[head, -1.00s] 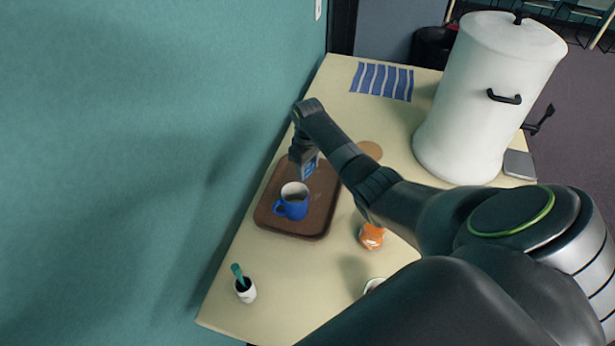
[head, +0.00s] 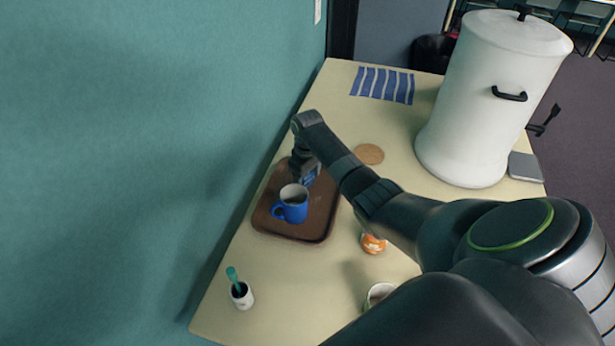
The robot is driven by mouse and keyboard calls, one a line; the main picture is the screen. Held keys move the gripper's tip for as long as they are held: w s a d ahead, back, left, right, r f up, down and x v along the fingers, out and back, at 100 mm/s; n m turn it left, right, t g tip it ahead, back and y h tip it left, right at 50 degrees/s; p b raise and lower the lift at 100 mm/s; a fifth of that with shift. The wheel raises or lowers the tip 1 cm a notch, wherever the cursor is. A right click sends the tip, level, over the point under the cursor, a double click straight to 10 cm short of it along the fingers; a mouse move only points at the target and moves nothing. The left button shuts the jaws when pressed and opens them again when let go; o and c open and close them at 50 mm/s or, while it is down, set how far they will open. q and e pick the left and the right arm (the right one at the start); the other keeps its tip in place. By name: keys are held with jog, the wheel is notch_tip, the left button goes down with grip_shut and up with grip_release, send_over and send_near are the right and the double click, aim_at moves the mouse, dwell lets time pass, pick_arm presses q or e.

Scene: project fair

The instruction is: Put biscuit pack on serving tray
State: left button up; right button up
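The brown serving tray (head: 318,226) lies on the table by the teal wall, with a blue mug (head: 293,206) on it. My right gripper (head: 308,175) points down over the tray's far part, just behind the mug. A small blue item, seemingly the biscuit pack (head: 309,180), shows at its fingertips, low over the tray. The gripper looks shut on it; the mug and the fingers partly hide it, and I cannot tell whether it touches the tray. My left gripper is not in view.
A large white urn (head: 485,110) stands at the back right. A striped blue cloth (head: 383,84), a round cork mat (head: 369,154), an orange item (head: 373,243), a white cup (head: 379,293) and a small pot with a teal utensil (head: 242,295) are on the table (head: 300,280).

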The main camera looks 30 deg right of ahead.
aim_at(308, 176)
jog(key=shift+o, duration=0.3)
jog(key=shift+r, duration=0.1)
jog(key=shift+r, duration=0.25)
notch_tip(308, 176, up, 5)
jog(key=p, duration=0.6)
jog(key=shift+r, duration=0.15)
notch_tip(308, 176, up, 6)
jog(key=shift+r, duration=0.2)
